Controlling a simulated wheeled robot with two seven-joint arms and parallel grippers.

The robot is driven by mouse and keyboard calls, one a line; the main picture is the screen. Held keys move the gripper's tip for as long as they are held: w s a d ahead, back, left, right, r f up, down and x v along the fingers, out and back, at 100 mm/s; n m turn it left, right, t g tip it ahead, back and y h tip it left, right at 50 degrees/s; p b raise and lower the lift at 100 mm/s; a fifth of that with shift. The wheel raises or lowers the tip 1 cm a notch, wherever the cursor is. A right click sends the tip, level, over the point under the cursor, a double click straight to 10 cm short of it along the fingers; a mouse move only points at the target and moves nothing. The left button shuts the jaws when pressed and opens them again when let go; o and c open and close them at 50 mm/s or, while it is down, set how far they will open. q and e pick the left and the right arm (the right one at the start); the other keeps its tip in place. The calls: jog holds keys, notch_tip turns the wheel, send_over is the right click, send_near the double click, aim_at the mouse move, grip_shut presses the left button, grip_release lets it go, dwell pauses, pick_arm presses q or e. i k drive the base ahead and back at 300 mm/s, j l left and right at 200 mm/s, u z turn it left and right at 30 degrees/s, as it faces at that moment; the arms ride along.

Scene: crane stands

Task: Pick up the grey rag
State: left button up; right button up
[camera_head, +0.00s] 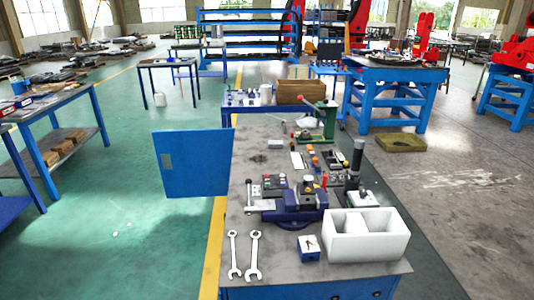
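I cannot pick out a grey rag with certainty. A pale grey-white low shape (307,123) lies at the far end of the grey-topped workbench (240,205), beside a green tool; it is too small to tell whether it is cloth. A small dark patch (259,158) on the bench top could be a mark or a flat thing. Neither of my grippers is in view.
On the bench stand a white two-compartment box (368,246), a blue vise (296,204), a small blue box (309,249) and two spanners (244,255). A blue panel (192,163) juts out left. Open green floor (110,215) lies left of the bench.

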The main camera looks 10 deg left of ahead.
aim_at(272, 145)
jog(key=j+u, duration=0.7)
jog(key=u, duration=0.2)
jog(key=j+u, duration=0.45)
jog(key=i+j+u, duration=0.2)
jog(key=i, duration=0.25)
jog(key=i+j+u, duration=0.2)
jog(key=i, duration=0.25)
jog(key=i+l+z, duration=0.2)
jog(key=i+z, duration=0.15)
jog(key=i, duration=0.2)
jog(key=i+z, duration=0.4)
jog(key=i, duration=0.15)
jog(key=i+j+z, duration=0.1)
jog(key=i+z, duration=0.25)
jog(key=i, duration=0.2)
jog(key=i+z, duration=0.25)
jog(key=i, duration=0.95)
jog(key=i+j+z, duration=0.1)
jog(key=i+z, duration=0.25)
jog(key=z, duration=0.15)
jog(key=i+j+z, duration=0.25)
jog(key=z, duration=0.25)
jog(key=i, duration=0.05)
